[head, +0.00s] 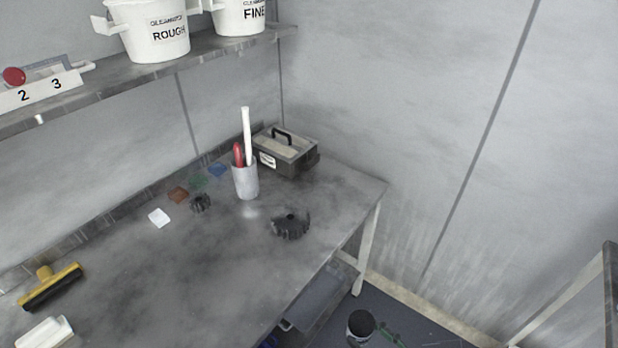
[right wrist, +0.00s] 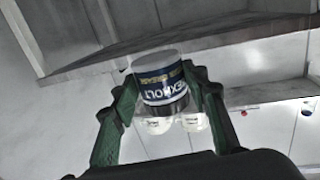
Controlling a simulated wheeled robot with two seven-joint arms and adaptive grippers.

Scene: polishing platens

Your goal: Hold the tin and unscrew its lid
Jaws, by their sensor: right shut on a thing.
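The tin (head: 360,324) is at the bottom edge of the head view, past the bench's right front side; its lower part is cut off. In the right wrist view the tin (right wrist: 163,92) has a dark blue label with pale lettering and a plain grey end. I cannot tell whether that end is the lid. My right gripper (right wrist: 162,90) is shut on the tin, with green fingers on both sides. It also shows in the head view, partly cut off. My left gripper is in neither view.
The grey bench (head: 130,285) carries a cup with tools (head: 245,180), a dark toolbox (head: 285,152), a dark toothed disc (head: 290,225) and a yellow squeegee (head: 50,287). White buckets (head: 155,30) stand on the shelf above. Open floor lies right of the bench.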

